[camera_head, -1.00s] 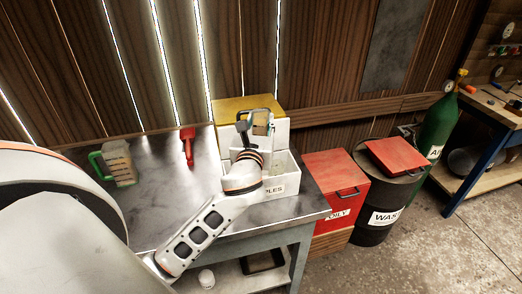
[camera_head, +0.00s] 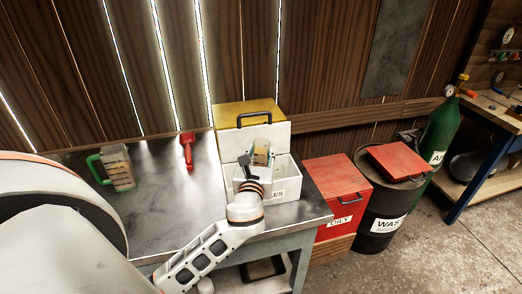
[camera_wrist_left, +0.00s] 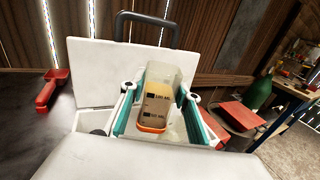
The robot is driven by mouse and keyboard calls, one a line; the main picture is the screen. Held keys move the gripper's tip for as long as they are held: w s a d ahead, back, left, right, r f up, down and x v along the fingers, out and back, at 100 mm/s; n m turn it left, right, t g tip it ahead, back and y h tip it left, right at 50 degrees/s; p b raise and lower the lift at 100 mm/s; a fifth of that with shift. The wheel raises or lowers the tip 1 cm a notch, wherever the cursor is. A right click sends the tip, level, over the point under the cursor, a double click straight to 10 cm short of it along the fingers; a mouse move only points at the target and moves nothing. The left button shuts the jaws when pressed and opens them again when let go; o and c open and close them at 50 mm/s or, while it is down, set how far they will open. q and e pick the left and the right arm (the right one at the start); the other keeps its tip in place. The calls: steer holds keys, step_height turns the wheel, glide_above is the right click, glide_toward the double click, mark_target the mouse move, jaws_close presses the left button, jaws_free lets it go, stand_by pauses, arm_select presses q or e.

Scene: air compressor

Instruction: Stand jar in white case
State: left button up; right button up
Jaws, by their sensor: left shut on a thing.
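The jar (camera_head: 261,150), clear with amber contents, an orange lower rim and dark volume marks, is held by my left gripper (camera_head: 258,157). In the left wrist view the jar (camera_wrist_left: 156,98) sits between the two teal-padded fingers, shut on its sides. The open white case (camera_head: 291,181), with a label on its front, stands at the right end of the workbench. The jar is over the case opening and looks slightly tilted; its base height relative to the case floor cannot be told. My right gripper is not in view.
A white panel with a yellow top (camera_head: 232,108) and dark handle rises behind the case. A red tool (camera_head: 187,148) and a green-handled jug (camera_head: 117,168) are on the metal bench (camera_head: 160,205). A red bin (camera_head: 337,190) and a dark drum (camera_head: 383,205) stand to the right.

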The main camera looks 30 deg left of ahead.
arm_select(q)
steer(key=shift+f, duration=0.15)
steer(key=shift+f, duration=0.45)
steer(key=o, duration=1.1)
steer(key=shift+o, duration=0.2)
steer(key=shift+r, duration=0.55)
steer(key=v, duration=1.2)
steer(key=shift+b, duration=0.4)
steer(key=shift+d, duration=0.1)
